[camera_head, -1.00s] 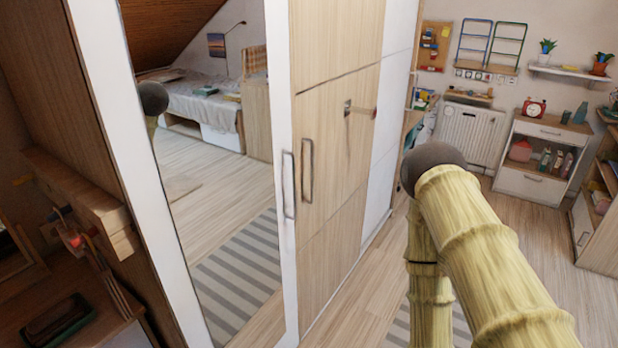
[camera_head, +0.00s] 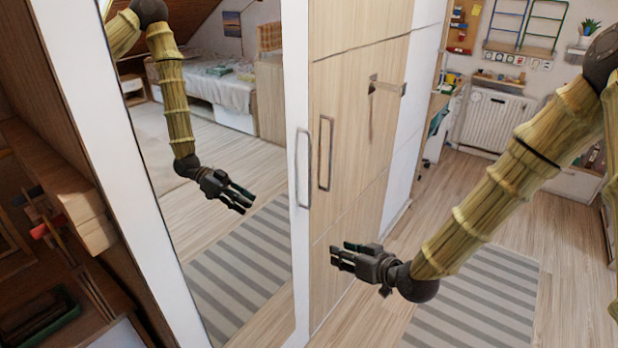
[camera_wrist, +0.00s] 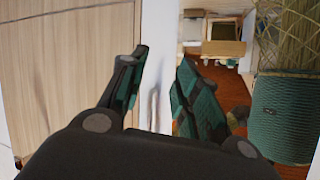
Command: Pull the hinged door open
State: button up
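The wardrobe has a mirrored door with a white frame (camera_head: 296,90) and a wood-panelled door (camera_head: 350,110) to its right. Both look closed. The mirrored door has a grey upright bar handle (camera_head: 304,168); the wooden door has a similar handle (camera_head: 326,153). My gripper (camera_head: 337,256) is open and empty, in front of the wooden door's lower part, below and slightly right of both handles in the picture. In the wrist view my gripper (camera_wrist: 163,62) has its fingers apart, with the white frame (camera_wrist: 154,30) beyond them and a blurred grey handle (camera_wrist: 154,105) between them.
The mirror (camera_head: 235,200) reflects my arm, a bed and a striped rug. A striped rug (camera_head: 480,290) lies on the floor at right. Wooden furniture (camera_head: 65,190) stands close at left. A white radiator (camera_head: 492,120) is at the back wall.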

jog(key=w+a+r+n+t+y+b, duration=0.1)
jog(key=w+r+n+t+y, duration=0.15)
jog(key=r, duration=0.65)
jog(key=w+a+r+n+t+y+b, duration=0.15)
jog(key=w+r, duration=0.25)
jog(key=r, duration=0.5)
jog(key=w+a+g+p, duration=0.1)
jog(key=w+a+p, duration=0.2)
jog(key=w+a, duration=0.3)
jog(key=shift+w+a+f, duration=0.15)
jog(key=shift+w+a, duration=0.15)
jog(key=shift+w, duration=0.45)
grip_shut()
